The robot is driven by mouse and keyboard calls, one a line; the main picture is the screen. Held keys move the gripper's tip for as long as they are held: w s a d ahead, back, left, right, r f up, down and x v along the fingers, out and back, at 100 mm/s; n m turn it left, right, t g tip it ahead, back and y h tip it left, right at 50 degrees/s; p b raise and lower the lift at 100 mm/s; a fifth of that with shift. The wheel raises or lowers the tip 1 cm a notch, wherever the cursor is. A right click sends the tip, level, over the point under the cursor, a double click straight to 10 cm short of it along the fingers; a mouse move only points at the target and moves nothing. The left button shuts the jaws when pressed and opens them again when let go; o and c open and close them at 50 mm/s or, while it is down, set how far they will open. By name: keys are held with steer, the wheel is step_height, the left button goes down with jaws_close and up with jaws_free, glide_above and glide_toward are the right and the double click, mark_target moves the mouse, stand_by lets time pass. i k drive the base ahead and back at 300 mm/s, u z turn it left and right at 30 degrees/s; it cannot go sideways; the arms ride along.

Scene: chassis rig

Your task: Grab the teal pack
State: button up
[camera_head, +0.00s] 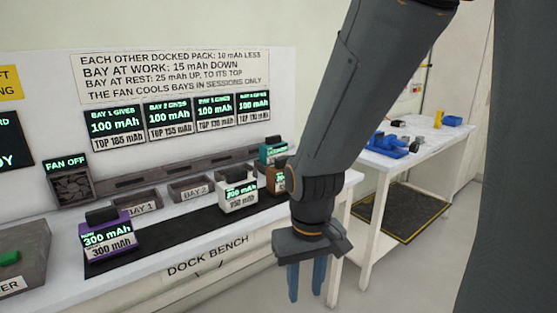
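The teal pack (272,149) stands at the back right of the dock bench, by the right end of the row of bays. It has a dark handle on top, and my arm and the brown pack hide part of its surroundings. My gripper (306,279) points down in front of the bench's right end, lower in the picture than the teal pack and apart from it. Its two blue fingers are spread with nothing between them.
Bay 1 (137,203) and Bay 2 (190,189) look empty. A second table (425,147) stands right.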

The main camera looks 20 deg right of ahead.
mark_target(273, 148)
steer(key=z, duration=1.2)
steer(key=i, duration=0.85)
steer(key=u, duration=1.2)
